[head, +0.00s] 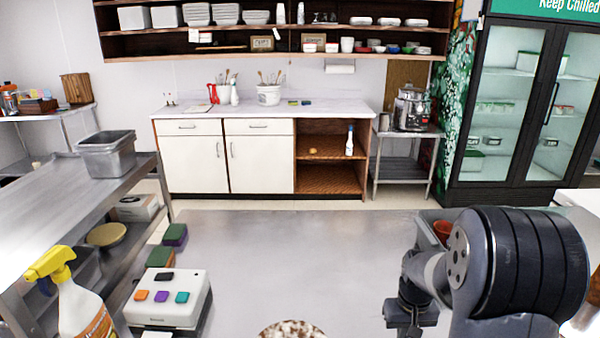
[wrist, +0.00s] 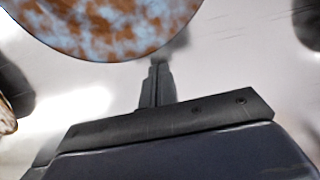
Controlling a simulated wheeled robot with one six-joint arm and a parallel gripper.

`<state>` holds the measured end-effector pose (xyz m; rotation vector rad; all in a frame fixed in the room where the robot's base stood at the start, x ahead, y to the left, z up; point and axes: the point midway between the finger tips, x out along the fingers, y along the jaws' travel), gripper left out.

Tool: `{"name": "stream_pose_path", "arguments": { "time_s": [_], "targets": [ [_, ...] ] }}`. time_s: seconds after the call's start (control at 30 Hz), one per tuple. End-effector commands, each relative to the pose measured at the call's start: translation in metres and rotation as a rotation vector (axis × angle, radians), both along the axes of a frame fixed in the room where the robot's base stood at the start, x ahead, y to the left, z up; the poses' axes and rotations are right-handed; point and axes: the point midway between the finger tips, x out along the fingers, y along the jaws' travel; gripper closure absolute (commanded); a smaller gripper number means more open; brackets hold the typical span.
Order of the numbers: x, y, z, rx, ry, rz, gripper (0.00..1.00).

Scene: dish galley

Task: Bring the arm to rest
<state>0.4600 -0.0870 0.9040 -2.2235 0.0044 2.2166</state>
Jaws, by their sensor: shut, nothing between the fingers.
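My arm (head: 515,265) is folded at the lower right of the head view, with its large dark joint close to the camera. My gripper (wrist: 157,68) shows in the wrist view with its two fingers together and nothing between them. In the head view I cannot clearly make out the fingers. A round, brown-and-white mottled surface (wrist: 110,25) lies beyond the fingertips in the wrist view; I see no contact with it.
A steel cart (head: 60,205) with a grey tub (head: 106,155) stands at left. A yellow-topped spray bottle (head: 75,305) and white button box (head: 170,300) are near. A mottled round top (head: 292,329) is at bottom centre.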

Motion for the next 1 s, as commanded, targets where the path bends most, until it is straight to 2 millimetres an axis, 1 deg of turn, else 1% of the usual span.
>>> {"name": "stream_pose_path", "arguments": {
  "time_s": [0.1, 0.2, 0.63, 0.77, 0.83, 1.0],
  "targets": [
    [0.012, 0.000, 0.000, 0.001, 0.002, 0.001, 1.00],
    [0.018, 0.000, 0.000, 0.001, 0.003, 0.001, 1.00],
    [0.020, 0.000, 0.000, 0.001, 0.003, 0.000, 1.00],
    [0.015, 0.000, 0.000, 0.000, 0.002, -0.001, 1.00],
    [0.009, 0.000, 0.000, 0.000, 0.002, -0.001, 1.00],
    [-0.017, 0.000, -0.001, 0.000, 0.002, -0.002, 1.00]
  ]
}}
